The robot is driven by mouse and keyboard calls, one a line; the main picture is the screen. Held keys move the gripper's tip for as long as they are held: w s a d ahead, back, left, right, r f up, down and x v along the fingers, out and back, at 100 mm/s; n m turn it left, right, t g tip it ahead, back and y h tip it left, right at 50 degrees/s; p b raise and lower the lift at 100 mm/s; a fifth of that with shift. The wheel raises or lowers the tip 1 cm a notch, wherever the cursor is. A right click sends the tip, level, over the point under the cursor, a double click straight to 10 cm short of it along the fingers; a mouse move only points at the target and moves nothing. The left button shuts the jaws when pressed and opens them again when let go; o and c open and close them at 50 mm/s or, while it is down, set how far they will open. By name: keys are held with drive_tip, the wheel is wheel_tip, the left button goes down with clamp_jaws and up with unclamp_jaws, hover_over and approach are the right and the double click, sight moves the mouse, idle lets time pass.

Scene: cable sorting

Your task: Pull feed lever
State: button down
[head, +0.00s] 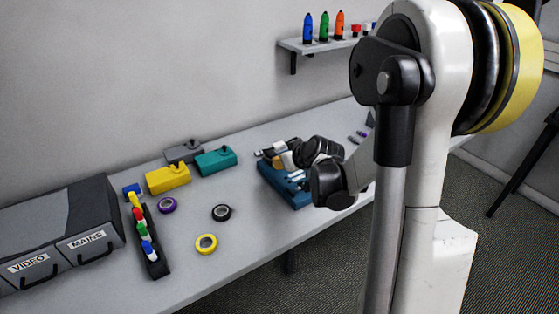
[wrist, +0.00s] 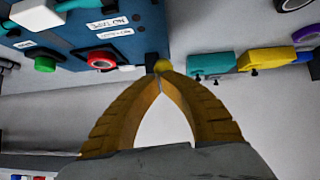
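The blue machine (head: 275,184) stands on the table, partly hidden behind my arm in the head view. In the wrist view its blue panel (wrist: 140,44) fills the upper left, upside down, with white labels, a green button (wrist: 45,64) and a red ring-shaped control (wrist: 101,60). A small yellow knob (wrist: 162,65), seemingly the end of a lever, shows at the panel's edge. My gripper (wrist: 161,75) has its two yellow fingertips together right at this knob. I cannot tell whether the knob is between them or just beyond.
Teal (head: 216,161), yellow (head: 168,178) and grey (head: 184,151) boxes stand behind, left of the machine. Tape rolls (head: 206,244) and a black marker holder (head: 152,246) lie nearer. Drawers labelled VIDEO and MAINS (head: 85,245) stand far left. The table's front middle is clear.

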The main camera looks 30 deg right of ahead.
drive_tip(key=shift+s+f+b, duration=0.3)
drive_tip(key=shift+f+b, duration=0.3)
drive_tip(key=shift+f, duration=0.2)
drive_tip(key=shift+s+f+b, duration=0.25)
drive_tip(key=shift+f+b, duration=0.35)
drive_tip(key=shift+f, duration=0.15)
drive_tip(key=shift+s+f+b, duration=0.1)
drive_tip(key=shift+f+b, duration=0.2)
drive_tip(key=shift+f, duration=0.05)
idle(2.0)
idle(0.7)
